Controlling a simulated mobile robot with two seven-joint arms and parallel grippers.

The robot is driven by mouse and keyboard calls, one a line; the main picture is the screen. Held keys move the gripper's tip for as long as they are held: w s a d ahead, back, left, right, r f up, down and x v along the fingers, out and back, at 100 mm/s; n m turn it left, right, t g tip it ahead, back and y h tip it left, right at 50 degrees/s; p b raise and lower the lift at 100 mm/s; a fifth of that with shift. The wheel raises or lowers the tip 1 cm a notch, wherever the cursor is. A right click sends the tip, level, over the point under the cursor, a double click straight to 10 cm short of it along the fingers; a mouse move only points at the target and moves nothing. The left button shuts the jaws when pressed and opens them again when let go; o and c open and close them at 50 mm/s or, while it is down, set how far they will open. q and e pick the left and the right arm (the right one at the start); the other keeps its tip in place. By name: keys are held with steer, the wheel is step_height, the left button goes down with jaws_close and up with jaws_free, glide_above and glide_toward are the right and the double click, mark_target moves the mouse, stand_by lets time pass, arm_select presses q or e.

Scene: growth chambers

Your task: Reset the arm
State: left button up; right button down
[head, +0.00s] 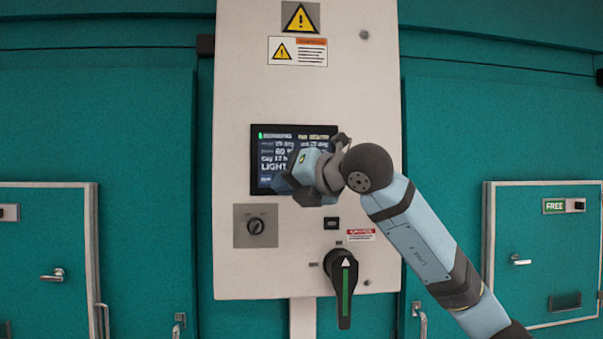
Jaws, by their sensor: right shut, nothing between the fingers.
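My right arm (420,240) comes in from the lower right and bends at a dark wrist joint in front of the control panel. My right gripper (289,189) is shut and empty, in front of the lower part of the dark display screen (290,131). It hides the screen's lower right part. I cannot tell whether it touches the screen. The white control panel (240,80) stands upright between teal walls. My left gripper is not in view.
Below the screen are a small rotary knob (256,227), a black button (332,223) and a large black rotary handle (343,285) with a green stripe pointing up. Closed chamber doors stand at left (40,240) and right (540,240), the right one labelled FREE.

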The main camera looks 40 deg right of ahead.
stand_by(0.6)
steer(key=a+f+g+y+p, duration=0.1)
steer(key=a+f+g+y, duration=0.1)
steer(key=a+f+y, duration=0.55)
steer(key=s+a+f+g+y, duration=0.15)
steer(key=a+f, duration=0.25)
steer(key=f, duration=0.7)
steer(key=w+a+f+g+y+p, duration=0.1)
steer(key=a+f+g+y, duration=0.2)
steer(key=a+f+y, duration=0.5)
steer(key=s+d+f+m+t+h, duration=0.25)
steer(key=f+m+t+h, duration=0.35)
steer(key=f+m, duration=0.5)
steer(key=s+d+f+m+t+h, duration=0.25)
steer(key=f+m+h, duration=0.45)
steer(key=f+m, duration=0.45)
steer(key=s+a+f+m+g+h+p, duration=0.1)
steer(key=s+f+m+g+h, duration=0.4)
steer(key=s+f, duration=1.4)
step_height(320, 180, down, 4)
steer(key=shift+s+a+f+m+g+p, duration=0.15)
steer(key=shift+s+a+m+g+p, duration=0.25)
steer(key=shift+g, duration=0.7)
